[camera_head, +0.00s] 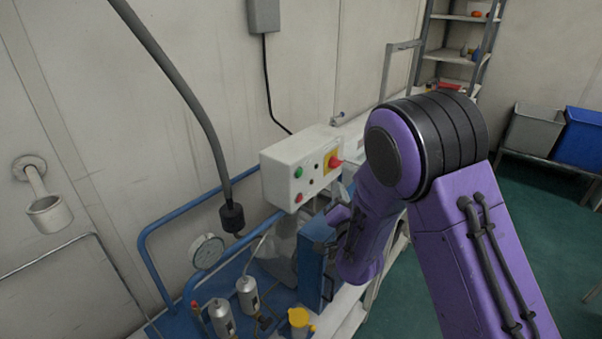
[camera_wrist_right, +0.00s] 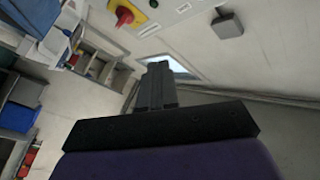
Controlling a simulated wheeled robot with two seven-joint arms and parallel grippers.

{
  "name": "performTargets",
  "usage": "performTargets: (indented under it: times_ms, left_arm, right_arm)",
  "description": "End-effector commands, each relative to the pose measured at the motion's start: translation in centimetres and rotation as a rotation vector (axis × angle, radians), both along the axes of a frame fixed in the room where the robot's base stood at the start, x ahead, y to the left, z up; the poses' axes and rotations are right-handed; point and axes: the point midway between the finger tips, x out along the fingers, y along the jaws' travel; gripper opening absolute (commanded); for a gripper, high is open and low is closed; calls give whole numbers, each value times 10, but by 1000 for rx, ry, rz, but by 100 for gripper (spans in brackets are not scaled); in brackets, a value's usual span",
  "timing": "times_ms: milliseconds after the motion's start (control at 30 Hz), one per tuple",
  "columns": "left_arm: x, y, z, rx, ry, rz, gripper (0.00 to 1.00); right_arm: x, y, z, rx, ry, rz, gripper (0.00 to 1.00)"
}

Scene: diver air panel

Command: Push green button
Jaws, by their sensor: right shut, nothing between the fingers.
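The green button (camera_head: 298,172) is on the front of a white control box (camera_head: 284,160) on the wall in the head view. It sits at the upper left of the box front, above a red button (camera_head: 299,197). My left gripper is not in view.
A grey hose (camera_head: 200,105) hangs left of the box. Below are blue pipes (camera_head: 165,215), a pressure gauge (camera_head: 207,251), metal cylinders (camera_head: 221,316) and a yellow cap (camera_head: 299,318). Shelves (camera_head: 455,55) and bins (camera_head: 535,130) stand at the back right.

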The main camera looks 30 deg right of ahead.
Motion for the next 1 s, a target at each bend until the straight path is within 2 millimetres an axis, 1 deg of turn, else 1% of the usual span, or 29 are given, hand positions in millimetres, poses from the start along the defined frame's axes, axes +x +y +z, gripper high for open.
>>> performTargets:
  times_ms: [133,233,600,700,833,1000]
  left_arm:
    - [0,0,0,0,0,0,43]
    - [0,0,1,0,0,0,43]
    - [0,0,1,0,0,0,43]
    - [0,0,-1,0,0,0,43]
    - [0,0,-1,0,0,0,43]
    - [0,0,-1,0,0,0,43]
  right_arm:
    - [3,1,0,0,1,1,0]
    - [11,5,-1,1,2,0,0]
    - [61,25,-2,1,1,0,0]
    - [71,29,-2,0,2,-1,0]
    - [79,33,-1,0,3,1,0]
    - [82,34,-1,0,3,-1,0]
